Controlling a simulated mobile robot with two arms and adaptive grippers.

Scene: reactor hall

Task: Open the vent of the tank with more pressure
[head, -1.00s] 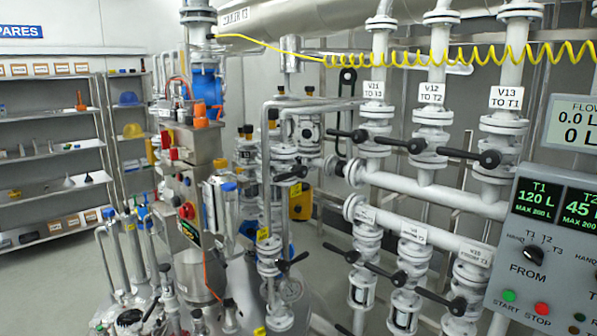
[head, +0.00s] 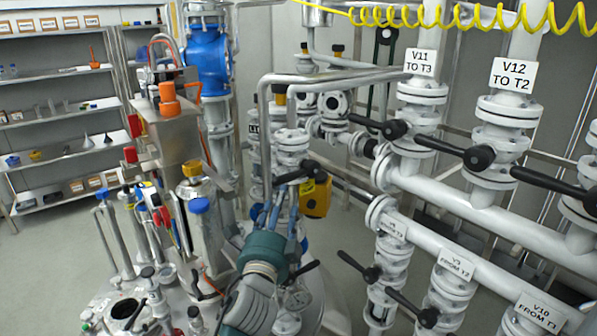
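A metal tank top (head: 208,312) crowded with pipes, fittings and small handles shows at the bottom left. A small round gauge-like face (head: 301,299) sits low at the centre, too small to read. No tank labels or pressure readings are legible, and I cannot tell which fitting is a vent. A teal and grey part of my arm, apparently the left, rises from the bottom centre in front of pipework. The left gripper (head: 281,215) seems to be just above it among grey-blue pipes; its fingers cannot be told apart from them. My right gripper is out of view.
White pipes with black-handled valves fill the right, including V11 (head: 421,62) and V12 (head: 513,75) labels. A yellow coiled hose (head: 440,16) hangs above. A blue valve body (head: 207,62) stands behind. Shelves (head: 60,125) line the left wall; grey floor is free before them.

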